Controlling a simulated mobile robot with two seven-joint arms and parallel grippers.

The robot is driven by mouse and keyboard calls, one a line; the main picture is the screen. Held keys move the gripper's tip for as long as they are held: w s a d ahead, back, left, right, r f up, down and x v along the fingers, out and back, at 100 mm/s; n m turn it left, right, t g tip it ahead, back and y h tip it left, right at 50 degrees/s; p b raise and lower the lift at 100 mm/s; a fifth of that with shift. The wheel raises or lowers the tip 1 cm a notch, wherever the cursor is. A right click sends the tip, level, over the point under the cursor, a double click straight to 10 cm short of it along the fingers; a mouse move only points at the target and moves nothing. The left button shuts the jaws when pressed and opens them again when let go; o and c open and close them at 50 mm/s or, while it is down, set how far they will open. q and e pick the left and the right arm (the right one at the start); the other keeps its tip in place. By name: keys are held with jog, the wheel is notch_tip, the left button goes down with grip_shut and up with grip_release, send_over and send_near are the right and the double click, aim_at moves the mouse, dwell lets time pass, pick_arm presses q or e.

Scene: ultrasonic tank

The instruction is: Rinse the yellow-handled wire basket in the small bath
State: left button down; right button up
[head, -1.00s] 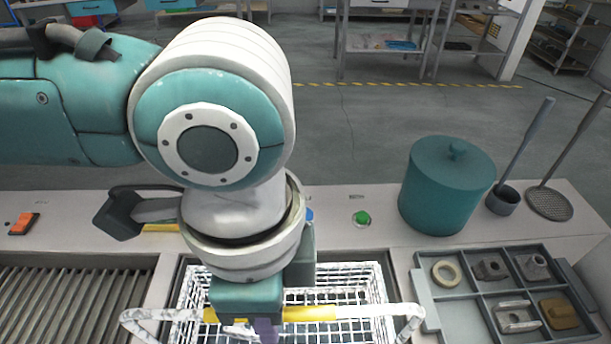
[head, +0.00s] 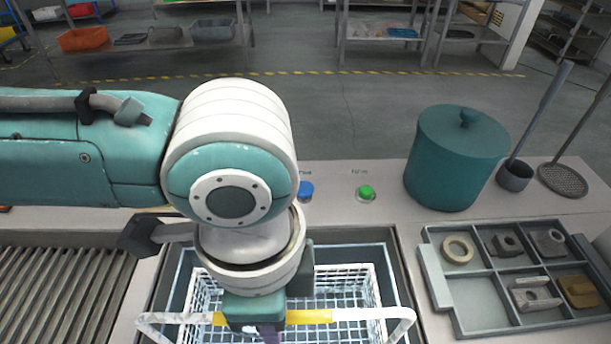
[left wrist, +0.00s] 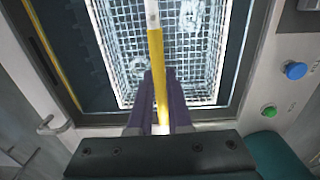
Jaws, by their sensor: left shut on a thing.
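The white wire basket (head: 345,283) shows in the opening of the bath (head: 385,262), below my left arm. Its handle has a yellow grip (head: 308,317) and white ends. My left gripper (head: 265,335) is shut on the yellow grip, and its purple fingers straddle it. In the left wrist view the fingers (left wrist: 160,98) close around the yellow bar, with the basket's mesh (left wrist: 125,45) beyond. My right gripper is not in view.
Blue (head: 306,189) and green (head: 366,192) buttons sit behind the bath. A teal lidded pot (head: 458,160) stands at the back right. A divided tray (head: 440,290) of metal parts lies right of the bath. A slatted rack (head: 60,285) lies to the left.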

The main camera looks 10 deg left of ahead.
pick_arm(q)
jog(key=shift+d+f+b, duration=0.1)
jog(key=shift+f+b, duration=1.2)
jog(key=shift+f, duration=0.9)
dwell(1.8)
notch_tip(320, 180, up, 20)
jog(key=p, duration=2.2)
jog(key=shift+r, duration=0.15)
dwell(0.8)
